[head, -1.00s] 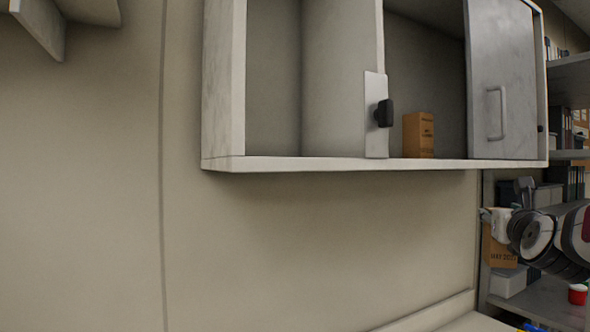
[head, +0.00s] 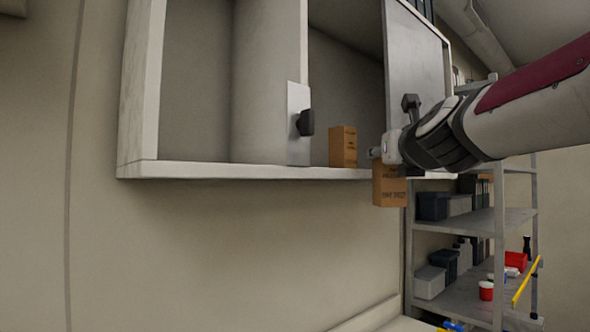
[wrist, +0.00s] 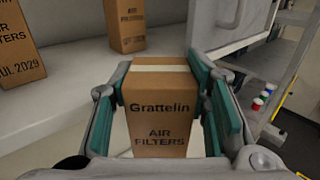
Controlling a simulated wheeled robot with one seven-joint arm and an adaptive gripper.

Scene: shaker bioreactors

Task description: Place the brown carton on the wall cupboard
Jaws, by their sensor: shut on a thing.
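My gripper (wrist: 158,92) is shut on a brown carton (wrist: 160,120) labelled "Grattelin AIR FILTERS". Its teal pads press the carton's two sides, and it looks roughly upright. In the head view the held carton (head: 389,190) is in front of the wall cupboard's lower edge, with much of it below the shelf board. The wall cupboard (head: 240,172) has an open front here. Its shelf (wrist: 75,95) shows in the wrist view beyond the held carton. The gripper's fingers are small in the head view.
Another brown carton (head: 343,147) stands inside the cupboard; the wrist view shows two cartons there, one at left (wrist: 18,45) and one farther back (wrist: 124,25). A grey door panel (head: 415,65) is at right. A black-knobbed plate (head: 298,125) is at the front. A storage rack (head: 475,225) stands right.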

